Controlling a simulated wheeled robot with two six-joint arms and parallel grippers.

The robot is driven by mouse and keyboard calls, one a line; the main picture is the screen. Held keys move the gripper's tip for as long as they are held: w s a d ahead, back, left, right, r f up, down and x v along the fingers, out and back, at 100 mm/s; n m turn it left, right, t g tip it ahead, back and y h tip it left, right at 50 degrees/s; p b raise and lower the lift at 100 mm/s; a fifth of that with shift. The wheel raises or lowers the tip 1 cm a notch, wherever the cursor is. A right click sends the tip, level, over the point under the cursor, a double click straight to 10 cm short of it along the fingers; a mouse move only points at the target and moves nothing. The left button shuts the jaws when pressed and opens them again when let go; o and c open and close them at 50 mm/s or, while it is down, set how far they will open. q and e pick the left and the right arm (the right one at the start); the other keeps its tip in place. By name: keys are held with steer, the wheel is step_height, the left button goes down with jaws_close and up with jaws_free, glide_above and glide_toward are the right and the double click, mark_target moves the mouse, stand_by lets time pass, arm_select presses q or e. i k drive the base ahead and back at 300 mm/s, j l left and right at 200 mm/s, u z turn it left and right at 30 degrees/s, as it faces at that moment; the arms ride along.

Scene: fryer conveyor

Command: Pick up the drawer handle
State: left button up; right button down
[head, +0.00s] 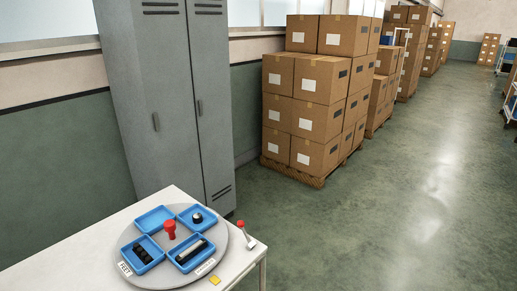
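A dark bar with light ends, which looks like the drawer handle (191,252), lies in the front right blue tray (172,258) on a round grey turntable (150,279). A white label (205,267) sits in front of that tray; its text is too small to read surely. Neither of my grippers is in the head view.
The turntable sits on a white table (60,243) and has a red knob (170,228) at its middle. Other blue trays hold black pieces (142,254) and a round knob (197,217). A grey locker (165,100) stands behind. Boxes (305,120) stand on a pallet.

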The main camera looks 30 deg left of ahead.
mark_target(183, 257)
steer(key=u, duration=1.6)
steer(key=l, duration=0.1)
